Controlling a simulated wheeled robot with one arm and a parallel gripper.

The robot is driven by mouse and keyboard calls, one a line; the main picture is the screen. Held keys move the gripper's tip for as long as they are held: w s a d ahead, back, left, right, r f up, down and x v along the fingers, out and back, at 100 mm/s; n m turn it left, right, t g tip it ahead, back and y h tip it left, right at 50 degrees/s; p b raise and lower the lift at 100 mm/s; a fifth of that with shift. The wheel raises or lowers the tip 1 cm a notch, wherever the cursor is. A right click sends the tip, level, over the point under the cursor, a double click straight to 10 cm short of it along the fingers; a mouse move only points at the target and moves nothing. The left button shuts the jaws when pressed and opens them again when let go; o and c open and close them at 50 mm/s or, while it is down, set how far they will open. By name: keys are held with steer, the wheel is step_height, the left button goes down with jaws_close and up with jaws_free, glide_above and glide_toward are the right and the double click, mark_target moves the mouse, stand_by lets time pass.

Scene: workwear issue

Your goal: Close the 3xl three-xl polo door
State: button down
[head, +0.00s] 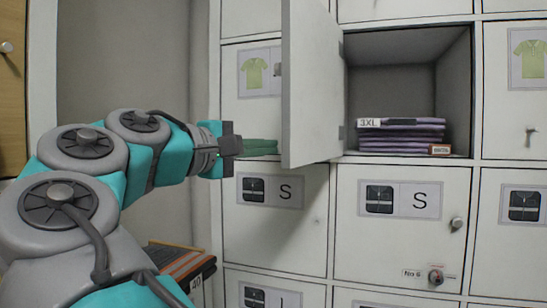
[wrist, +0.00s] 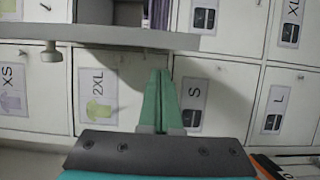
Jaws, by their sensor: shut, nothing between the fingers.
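The 3XL polo door (head: 314,90) is white and stands open, swung out toward me, in the head view. Its compartment (head: 392,80) is open to the right of it and holds a stack of folded purple polos (head: 402,138) with a 3XL label. My gripper (head: 276,147) has green fingers and is shut and empty, left of the open door near its lower outer edge. In the wrist view the gripper (wrist: 159,75) points toward the door, whose edge (wrist: 135,38) crosses the top with a knob (wrist: 51,52) at left. Whether the fingertips touch the door is unclear.
Shut locker doors surround the opening, including one with a green polo label (head: 259,72) behind my gripper and two S doors (head: 275,215) (head: 400,215) below. A dark stack with orange stripes (head: 180,268) sits low beside my arm. A wooden panel (head: 12,90) stands far left.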

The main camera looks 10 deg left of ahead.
steer(key=shift+s+d, duration=0.2)
steer(key=shift+d, duration=0.75)
